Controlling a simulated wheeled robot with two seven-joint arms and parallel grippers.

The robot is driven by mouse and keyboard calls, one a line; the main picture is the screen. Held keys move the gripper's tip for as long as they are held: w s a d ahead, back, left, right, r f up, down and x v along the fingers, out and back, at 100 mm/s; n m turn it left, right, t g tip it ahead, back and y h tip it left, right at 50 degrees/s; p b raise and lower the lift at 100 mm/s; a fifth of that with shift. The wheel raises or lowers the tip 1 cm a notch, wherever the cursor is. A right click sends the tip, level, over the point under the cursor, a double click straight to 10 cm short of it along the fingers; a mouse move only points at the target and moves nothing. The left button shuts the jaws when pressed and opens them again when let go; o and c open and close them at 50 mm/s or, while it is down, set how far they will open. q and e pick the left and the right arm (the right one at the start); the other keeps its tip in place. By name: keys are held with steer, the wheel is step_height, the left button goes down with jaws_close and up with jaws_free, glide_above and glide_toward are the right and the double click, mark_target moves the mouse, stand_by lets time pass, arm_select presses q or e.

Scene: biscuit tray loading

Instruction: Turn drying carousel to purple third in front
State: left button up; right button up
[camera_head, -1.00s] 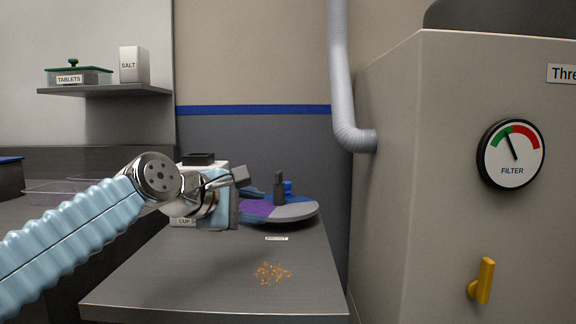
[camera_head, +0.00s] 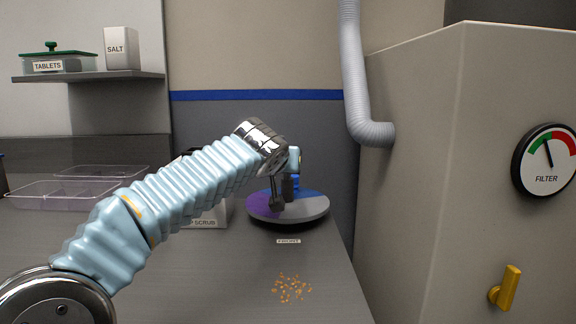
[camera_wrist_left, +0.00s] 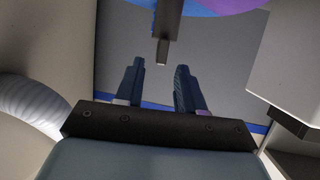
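The drying carousel (camera_head: 310,212) is a round disc at the back of the bench. Its grey third faces front and right, its purple third (camera_head: 259,203) is at the left, and its blue third is at the back. A dark upright post stands on it, partly hidden by my gripper in the head view. My left gripper (camera_head: 281,194) is over the carousel's left-middle part. In the left wrist view, its two fingers (camera_wrist_left: 160,64) are apart, with the dark post (camera_wrist_left: 167,25) between or just beyond their tips; contact cannot be told. My right gripper is out of view.
A small label (camera_head: 288,241) and orange crumbs (camera_head: 291,288) lie on the bench in front of the carousel. A large beige cabinet (camera_head: 430,200) with a hose (camera_head: 357,90) stands at the right. A scrub box (camera_head: 212,213) is partly behind my arm; clear trays (camera_head: 70,190) are at the left.

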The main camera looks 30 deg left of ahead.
mark_target(287, 186)
arm_select(q)
steer(key=x, duration=0.5)
steer(key=shift+p, duration=0.35)
steer(key=shift+c, duration=0.3)
jaws_close()
